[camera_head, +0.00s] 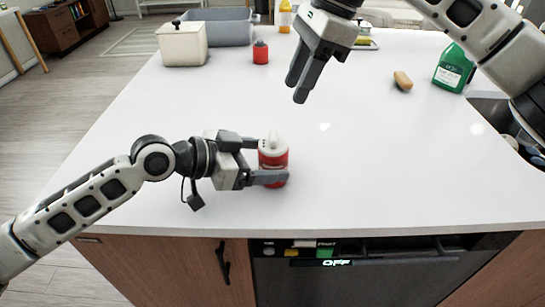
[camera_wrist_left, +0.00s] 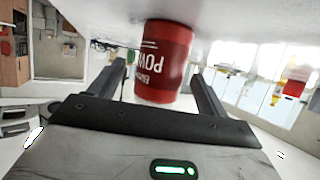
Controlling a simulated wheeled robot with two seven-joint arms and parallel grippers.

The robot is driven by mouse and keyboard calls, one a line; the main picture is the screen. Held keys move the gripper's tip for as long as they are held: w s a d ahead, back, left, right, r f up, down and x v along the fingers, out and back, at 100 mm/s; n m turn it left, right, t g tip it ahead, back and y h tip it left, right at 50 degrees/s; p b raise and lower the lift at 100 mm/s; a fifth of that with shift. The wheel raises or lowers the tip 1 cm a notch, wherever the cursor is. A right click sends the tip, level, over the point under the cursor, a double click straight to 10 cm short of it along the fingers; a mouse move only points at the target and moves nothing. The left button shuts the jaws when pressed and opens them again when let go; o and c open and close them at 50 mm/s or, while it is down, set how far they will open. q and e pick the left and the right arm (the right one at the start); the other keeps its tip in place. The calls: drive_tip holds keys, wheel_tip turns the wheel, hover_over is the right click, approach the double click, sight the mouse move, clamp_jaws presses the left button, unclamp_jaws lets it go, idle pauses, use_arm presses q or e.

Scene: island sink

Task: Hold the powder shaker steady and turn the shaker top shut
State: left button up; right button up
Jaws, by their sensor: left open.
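The powder shaker (camera_head: 274,167) is a red can with a white top (camera_head: 273,146), standing upright on the white counter. My left gripper (camera_head: 269,161) is around it from the left, one finger at its far side and one across its near side. In the left wrist view the red shaker (camera_wrist_left: 163,62) appears upside down between the open fingers, with gaps beside it. The white top is hidden or not distinct there. My right gripper (camera_head: 302,82) hangs empty above the counter, up and right of the shaker. Its fingers point down, and their spacing is unclear.
A second small red container (camera_head: 261,53), a white lidded box (camera_head: 183,44) and a grey bin (camera_head: 222,27) stand at the back left. A brown sponge-like object (camera_head: 403,81) and a green bottle (camera_head: 453,68) are at the right, by the sink. The counter around the shaker is clear.

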sight(273, 134)
use_arm(q)
drive_tip(key=shift+x, duration=1.15)
drive_tip(key=c, duration=1.2)
drive_tip(key=shift+o, duration=0.3)
use_arm(e)
drive_tip(key=s+a+n+t+h, duration=0.1)
drive_tip(key=n, duration=0.3)
drive_tip(key=s+a+r+n+t+h, duration=0.1)
drive_tip(key=s+n, duration=0.1)
drive_tip(key=n, duration=0.2)
drive_tip(key=s+a+n+t+h, duration=0.1)
drive_tip(key=n+t, duration=0.1)
drive_tip(key=n, duration=0.2)
drive_tip(key=shift+s+a+r, duration=0.3)
drive_tip(key=shift+s+r, duration=0.05)
drive_tip(key=shift+r, duration=0.05)
drive_tip(key=shift+c, duration=0.2)
drive_tip(key=w+f+n, duration=0.1)
drive_tip(key=f, duration=0.2)
drive_tip(key=w+f+n, duration=0.1)
drive_tip(key=f, duration=0.3)
drive_tip(key=w+f+n+t+h, duration=0.1)
drive_tip(key=f, duration=0.3)
drive_tip(key=shift+w+a+n, duration=0.25)
drive_tip(key=shift+n, duration=0.15)
drive_tip(key=shift+r, duration=0.1)
